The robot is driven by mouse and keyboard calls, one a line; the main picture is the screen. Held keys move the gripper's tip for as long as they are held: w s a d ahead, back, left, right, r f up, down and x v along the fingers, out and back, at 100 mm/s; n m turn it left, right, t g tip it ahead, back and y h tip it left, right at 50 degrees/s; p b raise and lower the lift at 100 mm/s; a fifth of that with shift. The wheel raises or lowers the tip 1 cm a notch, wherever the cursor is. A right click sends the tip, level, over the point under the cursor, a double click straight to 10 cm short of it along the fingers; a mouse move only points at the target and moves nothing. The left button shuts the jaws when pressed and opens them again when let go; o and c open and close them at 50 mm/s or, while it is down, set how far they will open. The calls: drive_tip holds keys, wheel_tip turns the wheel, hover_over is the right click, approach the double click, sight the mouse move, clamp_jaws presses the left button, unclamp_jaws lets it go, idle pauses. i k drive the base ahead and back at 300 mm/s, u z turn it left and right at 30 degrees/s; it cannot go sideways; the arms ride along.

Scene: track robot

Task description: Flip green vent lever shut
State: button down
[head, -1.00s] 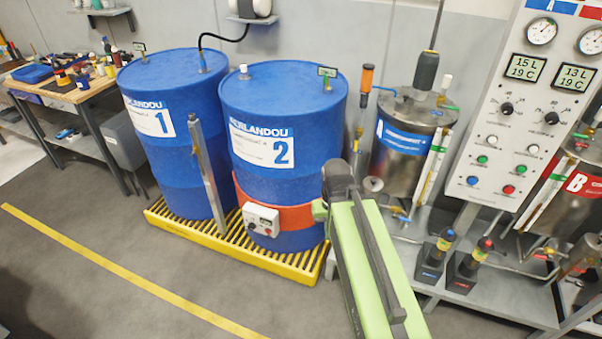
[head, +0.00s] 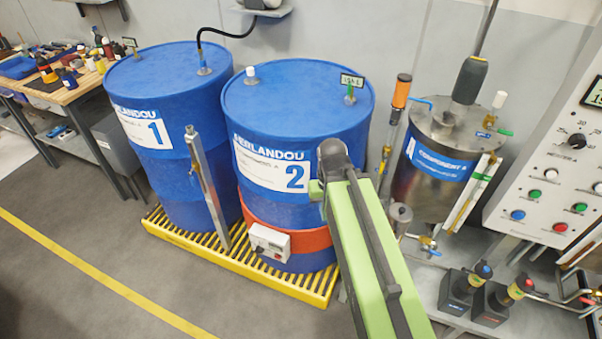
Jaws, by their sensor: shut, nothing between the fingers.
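A small green lever (head: 504,132) shows at the right edge of the lid of the steel component A tank (head: 433,180), beside the white-capped fitting (head: 497,103). It lies roughly level and points right, away from the tank. The lever is small here, so its exact valve position is hard to tell. My light green arm reaches up from the bottom of the view, in front of blue drum 2 (head: 288,110), left of the tank and apart from it. My gripper's fingers do not show past the dark joint at the arm's far end.
A blue lever (head: 421,100) sits at the tank lid's left, near an orange-topped tube (head: 401,92). A thick dark-handled rod (head: 469,80) rises from the lid. A control panel (head: 560,170) stands right. Open floor lies at front left.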

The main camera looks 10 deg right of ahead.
sight(349, 85)
drive_tip(key=u, duration=0.85)
drive_tip(key=i, duration=0.65)
drive_tip(key=u, duration=1)
drive_tip(key=k, duration=0.9)
drive_tip(key=z, duration=0.1)
drive_tip(key=i, duration=0.9)
drive_tip(key=u, duration=0.05)
